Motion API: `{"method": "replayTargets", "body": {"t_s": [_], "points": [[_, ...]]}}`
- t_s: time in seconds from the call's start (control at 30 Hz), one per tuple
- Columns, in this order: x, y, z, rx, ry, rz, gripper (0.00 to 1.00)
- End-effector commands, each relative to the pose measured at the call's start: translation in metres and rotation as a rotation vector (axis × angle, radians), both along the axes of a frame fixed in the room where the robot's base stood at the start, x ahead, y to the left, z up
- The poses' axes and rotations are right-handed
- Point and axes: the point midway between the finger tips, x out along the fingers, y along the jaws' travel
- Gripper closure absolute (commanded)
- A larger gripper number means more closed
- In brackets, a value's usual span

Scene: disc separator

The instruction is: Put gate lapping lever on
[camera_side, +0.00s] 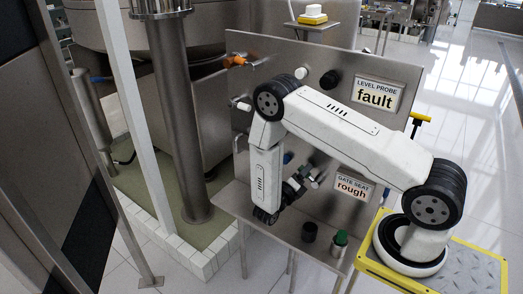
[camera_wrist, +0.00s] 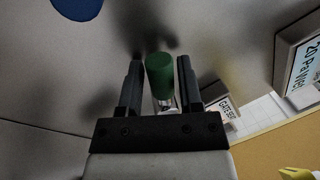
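A green cylindrical handle (camera_wrist: 160,75) with a silver shank below it shows in the wrist view between the two dark fingers of my gripper (camera_wrist: 158,85). The fingers are apart, with a thin gap on each side of the handle. In the side view my gripper (camera_side: 308,178) is close to the steel panel, left of the "GATE SEAT rough" sign (camera_side: 354,186). A green-topped piece (camera_side: 341,238) stands on the shelf below that sign. I cannot tell whether it is the handle in the wrist view, or which one is the gate lapping lever.
The steel panel (camera_side: 260,60) carries an orange handle (camera_side: 236,61), a black knob (camera_side: 330,79) and a "LEVEL PROBE fault" sign (camera_side: 377,94). A blue knob (camera_wrist: 76,8) shows top left in the wrist view. A black cylinder (camera_side: 309,231) stands on the shelf beside the green-topped piece.

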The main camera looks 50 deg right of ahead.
Motion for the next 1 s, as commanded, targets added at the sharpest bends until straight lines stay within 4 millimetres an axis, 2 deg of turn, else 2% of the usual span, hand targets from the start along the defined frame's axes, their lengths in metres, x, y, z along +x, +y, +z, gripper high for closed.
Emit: {"method": "replayTargets", "body": {"t_s": [0.37,1.0], "points": [[0.001,0.006,-0.001,-0.001,-0.002,0.0,0.54],[0.007,0.07,-0.012,-0.001,-0.001,0.002,0.54]]}}
